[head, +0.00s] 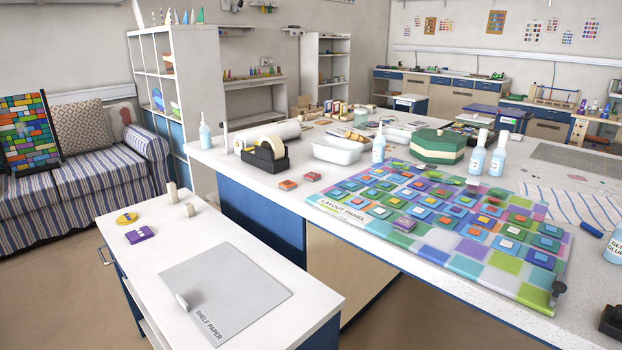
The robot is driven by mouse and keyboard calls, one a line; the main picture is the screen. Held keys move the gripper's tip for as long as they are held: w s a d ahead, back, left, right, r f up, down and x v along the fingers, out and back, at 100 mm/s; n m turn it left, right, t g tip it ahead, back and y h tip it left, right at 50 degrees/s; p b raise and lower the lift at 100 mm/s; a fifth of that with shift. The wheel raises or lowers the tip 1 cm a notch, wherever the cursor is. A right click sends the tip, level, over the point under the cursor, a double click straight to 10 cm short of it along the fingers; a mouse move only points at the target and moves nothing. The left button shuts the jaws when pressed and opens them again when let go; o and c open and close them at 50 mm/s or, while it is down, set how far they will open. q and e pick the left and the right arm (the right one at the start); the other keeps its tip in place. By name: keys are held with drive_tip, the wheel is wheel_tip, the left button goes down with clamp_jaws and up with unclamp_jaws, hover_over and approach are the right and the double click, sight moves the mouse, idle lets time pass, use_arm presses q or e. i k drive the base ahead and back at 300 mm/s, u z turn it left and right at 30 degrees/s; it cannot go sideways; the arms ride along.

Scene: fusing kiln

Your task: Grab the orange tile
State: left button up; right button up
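An orange tile (288,184) lies flat on the white worktop, in front of the black tape dispenser. A similar red-orange tile (312,176) lies just to its right, apart from it. Both are left of the layout panel (483,272), which carries rows of stacked coloured tiles, some with small orange pieces on top. Neither of my grippers shows in the head view, so I cannot see whether they hold anything.
The tape dispenser (268,160) and a white tray (338,150) stand behind the loose tiles. Glue bottles (477,153) and a green box (437,147) stand behind the panel. A lower white cabinet at front left carries shelf paper (225,290) and a purple block (139,234).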

sight(288, 185)
drive_tip(key=u, duration=0.25)
drive_tip(key=k, duration=0.65)
drive_tip(key=u, duration=4.1)
drive_tip(key=i, duration=0.2)
drive_tip(key=z, duration=2.35)
drive_tip(key=i, duration=2.3)
drive_tip(key=z, duration=1.4)
drive_tip(key=i, duration=1.25)
drive_tip(key=z, duration=1.2)
